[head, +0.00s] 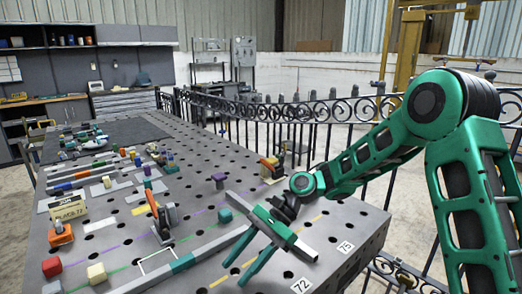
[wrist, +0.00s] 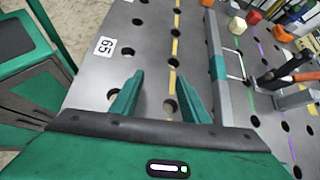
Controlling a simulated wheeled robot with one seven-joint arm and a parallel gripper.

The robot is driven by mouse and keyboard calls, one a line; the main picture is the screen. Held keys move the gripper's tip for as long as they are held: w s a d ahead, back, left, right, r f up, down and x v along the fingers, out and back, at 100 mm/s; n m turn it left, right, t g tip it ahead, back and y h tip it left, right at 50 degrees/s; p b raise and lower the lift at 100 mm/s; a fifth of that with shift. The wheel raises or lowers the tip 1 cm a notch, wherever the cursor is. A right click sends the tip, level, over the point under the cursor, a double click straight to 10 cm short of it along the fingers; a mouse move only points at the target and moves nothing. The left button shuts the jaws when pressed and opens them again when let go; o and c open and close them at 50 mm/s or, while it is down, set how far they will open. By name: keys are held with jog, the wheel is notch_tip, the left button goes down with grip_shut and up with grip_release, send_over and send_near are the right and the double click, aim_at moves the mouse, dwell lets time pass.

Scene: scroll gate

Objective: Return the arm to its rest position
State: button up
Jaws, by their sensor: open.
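My green arm (head: 360,160) reaches in from the right in the head view, bent at the elbow, over the near right part of the grey perforated table (head: 330,235). My gripper (head: 238,262) is open, with its two green fingers apart and nothing between them. In the wrist view my gripper (wrist: 156,95) points at the table top, with a yellow dashed line and holes beyond the fingertips. How high the fingertips are above the table is hard to tell.
A grey bar with a teal band (head: 181,263) lies left of my gripper. A black scroll fence (head: 290,122) runs behind.

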jog(key=s+d+r+n+t+h, duration=0.1)
jog(key=d+r+t+h, duration=0.15)
jog(key=d, duration=1.15)
jog(key=s+d+r+n+t+h, duration=0.1)
jog(key=d+t+h, duration=0.2)
jog(key=d, duration=1.2)
jog(key=s+d+r+h, duration=0.2)
jog(key=s+d+h, duration=0.1)
jog(key=s+d, duration=1.3)
jog(key=s, duration=0.3)
jog(key=shift+s+d+r+n+t, duration=0.15)
jog(key=shift+s+d+n+t, duration=0.05)
jog(key=shift+d+n+t, duration=0.15)
jog(key=shift+w+f, duration=0.25)
jog(key=shift+w, duration=0.45)
jog(key=shift+c, duration=0.2)
